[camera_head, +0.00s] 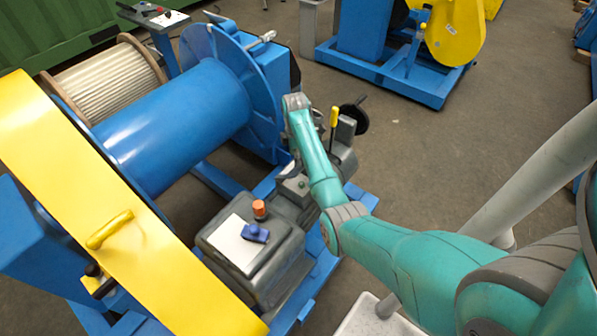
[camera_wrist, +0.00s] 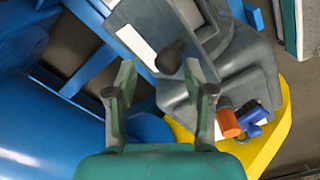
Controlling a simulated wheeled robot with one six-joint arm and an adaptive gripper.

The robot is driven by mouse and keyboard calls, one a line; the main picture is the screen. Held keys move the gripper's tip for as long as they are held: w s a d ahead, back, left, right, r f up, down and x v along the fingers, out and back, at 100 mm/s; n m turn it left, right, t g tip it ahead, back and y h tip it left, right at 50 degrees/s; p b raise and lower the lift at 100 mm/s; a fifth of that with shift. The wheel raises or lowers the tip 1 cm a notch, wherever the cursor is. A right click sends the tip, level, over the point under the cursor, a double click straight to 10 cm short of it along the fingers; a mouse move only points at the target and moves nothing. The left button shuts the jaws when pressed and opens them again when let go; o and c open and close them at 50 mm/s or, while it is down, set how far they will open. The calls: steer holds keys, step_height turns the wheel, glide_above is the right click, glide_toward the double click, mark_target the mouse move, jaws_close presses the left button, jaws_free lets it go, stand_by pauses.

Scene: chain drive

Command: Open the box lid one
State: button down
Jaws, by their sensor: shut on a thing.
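A grey box (camera_head: 285,268) with a pale plate (camera_head: 236,243) on top stands beside the blue drum in the head view. An orange knob (camera_head: 259,209) and a small blue part (camera_head: 255,233) sit on it; the knob (camera_wrist: 228,122) and blue part (camera_wrist: 255,112) show at right in the wrist view. A dark round knob (camera_wrist: 170,58) on a stem shows just ahead of my gripper (camera_wrist: 158,76). The fingers stand apart on either side of its line; their contact is not clear. No lid marked "one" can be read. In the head view my arm mostly hides my gripper.
The blue drum (camera_head: 175,125) and a yellow guard (camera_head: 120,200) lie left. A yellow lever (camera_head: 333,117) and a black handwheel (camera_head: 355,115) stand close to my wrist. Another blue machine (camera_head: 385,65) is at the back. Floor (camera_head: 480,130) between is clear.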

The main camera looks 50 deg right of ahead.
steer(key=w, duration=0.4)
steer(key=shift+w+a+r, duration=0.15)
steer(key=shift+w+r, duration=0.2)
steer(key=shift+r, duration=0.05)
steer(key=c, duration=1.6)
jaws_free()
steer(key=shift+d+f, duration=0.15)
steer(key=shift+d, duration=0.15)
steer(key=o, duration=0.7)
steer(key=shift+s, duration=0.1)
steer(key=shift+c, duration=0.2)
step_height(320, 180, up, 12)
